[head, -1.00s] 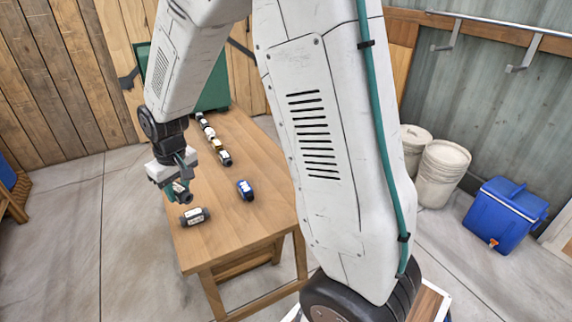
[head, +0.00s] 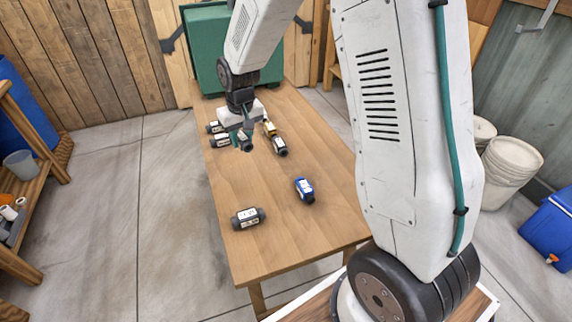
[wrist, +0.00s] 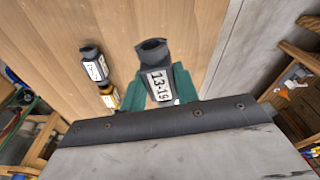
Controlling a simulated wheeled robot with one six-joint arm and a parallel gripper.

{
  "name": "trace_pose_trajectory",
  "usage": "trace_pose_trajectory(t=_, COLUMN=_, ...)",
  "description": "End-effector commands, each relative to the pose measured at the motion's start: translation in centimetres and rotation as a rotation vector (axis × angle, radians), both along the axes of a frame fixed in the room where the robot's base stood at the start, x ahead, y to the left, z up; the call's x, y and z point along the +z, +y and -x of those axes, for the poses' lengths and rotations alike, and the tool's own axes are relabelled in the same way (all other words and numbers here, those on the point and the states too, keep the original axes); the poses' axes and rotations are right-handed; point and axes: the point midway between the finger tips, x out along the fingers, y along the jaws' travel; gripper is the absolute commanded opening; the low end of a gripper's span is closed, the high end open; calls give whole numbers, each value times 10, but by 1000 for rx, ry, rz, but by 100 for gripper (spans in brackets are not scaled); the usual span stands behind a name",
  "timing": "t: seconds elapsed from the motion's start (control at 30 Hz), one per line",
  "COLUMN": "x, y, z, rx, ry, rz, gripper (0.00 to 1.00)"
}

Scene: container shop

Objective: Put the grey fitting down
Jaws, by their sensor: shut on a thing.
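My gripper (head: 241,140) is shut on the grey fitting (wrist: 157,80), a dark grey piece with a white label reading 13-19. The green fingers hold it on both sides in the wrist view. In the head view the gripper is over the far part of the wooden table (head: 225,185), and the held fitting is small and partly hidden by the fingers. I cannot tell whether it touches the tabletop.
A black-and-white fitting (head: 279,147) and a yellow one (head: 269,128) stand right of my gripper. Two dark fittings with white labels (head: 220,141) (head: 214,127) lie left. A blue fitting (head: 304,190) and another dark one (head: 248,218) lie nearer. A green case (head: 205,50) stands behind.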

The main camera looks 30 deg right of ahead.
Motion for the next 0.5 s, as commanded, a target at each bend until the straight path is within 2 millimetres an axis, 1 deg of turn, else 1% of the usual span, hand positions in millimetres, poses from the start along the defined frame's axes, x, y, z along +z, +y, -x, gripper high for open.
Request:
trace_pose_trajectory(t=0.03, x=-11, y=-9, z=-14, rx=-44, ry=4, rz=1, gripper=4)
trace_pose_trajectory(t=0.1, x=-23, y=-20, z=-32, rx=-106, ry=3, rz=0, gripper=4)
trace_pose_trajectory(t=0.2, x=-37, y=-33, z=-51, rx=-174, ry=1, rz=0, gripper=4)
trace_pose_trajectory(t=0.27, x=-43, y=-38, z=-58, rx=-202, ry=0, rz=0, gripper=4)
trace_pose_trajectory(t=0.3, x=-45, y=-41, z=-59, rx=-214, ry=-1, rz=0, gripper=4)
trace_pose_trajectory(t=0.37, x=-47, y=-46, z=-56, rx=-224, ry=-1, rz=0, gripper=4)
trace_pose_trajectory(t=0.43, x=-48, y=-53, z=-45, rx=-230, ry=-2, rz=0, gripper=4)
trace_pose_trajectory(t=0.5, x=-50, y=-62, z=-29, rx=-230, ry=-1, rz=0, gripper=4)
